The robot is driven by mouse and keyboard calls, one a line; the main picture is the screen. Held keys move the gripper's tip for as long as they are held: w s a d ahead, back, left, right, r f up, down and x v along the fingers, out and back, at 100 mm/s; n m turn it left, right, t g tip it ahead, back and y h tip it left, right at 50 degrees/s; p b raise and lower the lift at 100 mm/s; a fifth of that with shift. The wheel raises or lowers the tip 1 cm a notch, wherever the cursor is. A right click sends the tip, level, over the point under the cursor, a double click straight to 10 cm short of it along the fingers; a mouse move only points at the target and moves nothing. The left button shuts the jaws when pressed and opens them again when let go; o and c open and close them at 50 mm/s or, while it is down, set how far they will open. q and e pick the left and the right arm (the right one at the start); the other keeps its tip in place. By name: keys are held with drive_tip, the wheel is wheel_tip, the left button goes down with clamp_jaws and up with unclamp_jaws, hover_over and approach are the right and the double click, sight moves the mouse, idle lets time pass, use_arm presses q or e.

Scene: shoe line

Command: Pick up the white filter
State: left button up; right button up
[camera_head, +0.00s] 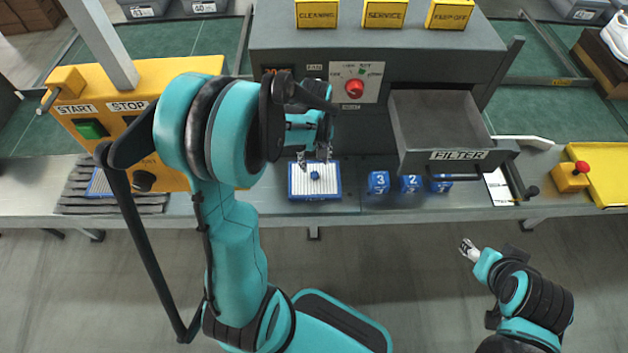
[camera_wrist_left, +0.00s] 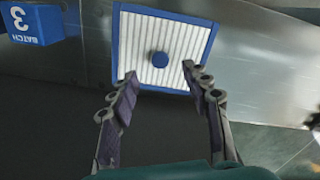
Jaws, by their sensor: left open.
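The white filter (camera_head: 300,188) is a square pleated panel with a blue frame and a round blue knob in its middle. It lies on the metal table below the grey machine. It also shows in the left wrist view (camera_wrist_left: 185,45). My left gripper (camera_head: 316,160) is just above the filter's far edge in the head view. In the left wrist view its two fingers (camera_wrist_left: 161,77) are spread wide, with the knob between and beyond the tips; nothing is held. My right gripper (camera_head: 467,247) is over the floor, away from the table; its fingers are too small to read.
Several blue numbered blocks (camera_head: 378,182) stand right of the filter; one shows in the left wrist view (camera_wrist_left: 32,24). An open grey drawer labelled FILTER (camera_head: 440,120) juts out above them. A yellow START/STOP box (camera_head: 170,72) stands left. A grey slatted stack (camera_head: 85,206) lies left.

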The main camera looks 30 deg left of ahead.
sight(314, 174)
use_arm(q)
wheel_tip(314, 174, down, 6)
drive_tip(key=b, duration=0.3)
drive_tip(key=shift+a+f, duration=0.1)
drive_tip(key=shift+f, duration=0.05)
clamp_jaws()
